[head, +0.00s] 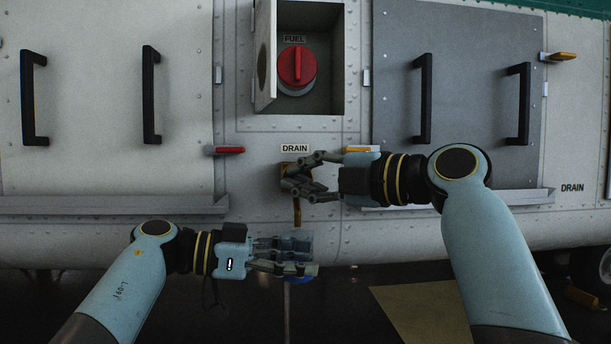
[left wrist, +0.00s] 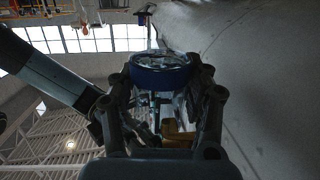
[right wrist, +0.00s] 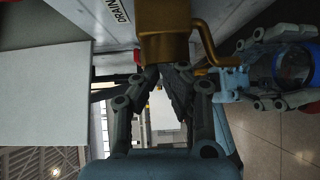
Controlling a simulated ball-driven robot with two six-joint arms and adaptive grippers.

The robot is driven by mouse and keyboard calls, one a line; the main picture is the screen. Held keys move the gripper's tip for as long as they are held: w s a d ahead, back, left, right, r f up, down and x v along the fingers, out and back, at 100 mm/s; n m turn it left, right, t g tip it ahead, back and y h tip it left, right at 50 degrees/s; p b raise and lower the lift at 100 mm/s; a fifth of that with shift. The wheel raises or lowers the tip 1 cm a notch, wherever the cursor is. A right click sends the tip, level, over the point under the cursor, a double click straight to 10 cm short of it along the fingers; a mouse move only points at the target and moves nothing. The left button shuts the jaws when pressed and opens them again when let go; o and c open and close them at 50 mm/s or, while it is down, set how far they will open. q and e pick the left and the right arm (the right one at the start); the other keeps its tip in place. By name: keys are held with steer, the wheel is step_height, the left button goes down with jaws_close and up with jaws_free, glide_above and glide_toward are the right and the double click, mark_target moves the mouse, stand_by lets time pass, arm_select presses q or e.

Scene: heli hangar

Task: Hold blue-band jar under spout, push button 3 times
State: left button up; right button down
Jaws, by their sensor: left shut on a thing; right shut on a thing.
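The clear jar (head: 299,241) with its blue band (head: 300,279) is in my left gripper (head: 292,257), which is shut around it. The band shows as a blue ring (left wrist: 160,76) in the left wrist view and at the right edge of the right wrist view (right wrist: 292,66). The brass spout (head: 297,212) hangs from the drain fitting, with the jar below it. My right gripper (head: 297,184) is shut at the brass drain fitting (right wrist: 168,42), under the DRAIN label. The button is hidden by the fingers.
A red fuel cap (head: 296,66) sits in an open recess above the DRAIN label (head: 295,148). A red latch (head: 229,150) and a yellow latch (head: 361,149) flank the fitting. Black handles stand on the panels at both sides.

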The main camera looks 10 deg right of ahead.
steer(key=shift+w+d+r, duration=0.2)
arm_select(q)
steer(key=shift+w+a+f, duration=0.1)
steer(key=shift+w+a, duration=0.1)
steer(key=shift+a, duration=0.05)
arm_select(e)
steer(key=shift+s+d+f, duration=0.1)
steer(key=shift+s+d, duration=0.2)
arm_select(q)
steer(key=shift+w+d, duration=0.1)
steer(key=shift+d, duration=0.55)
steer(key=shift+a, duration=0.2)
arm_select(e)
steer(key=v, duration=0.7)
steer(key=shift+s, duration=0.2)
arm_select(q)
steer(key=shift+a, duration=0.1)
arm_select(e)
steer(key=shift+a+f, duration=0.15)
steer(key=v, duration=1.2)
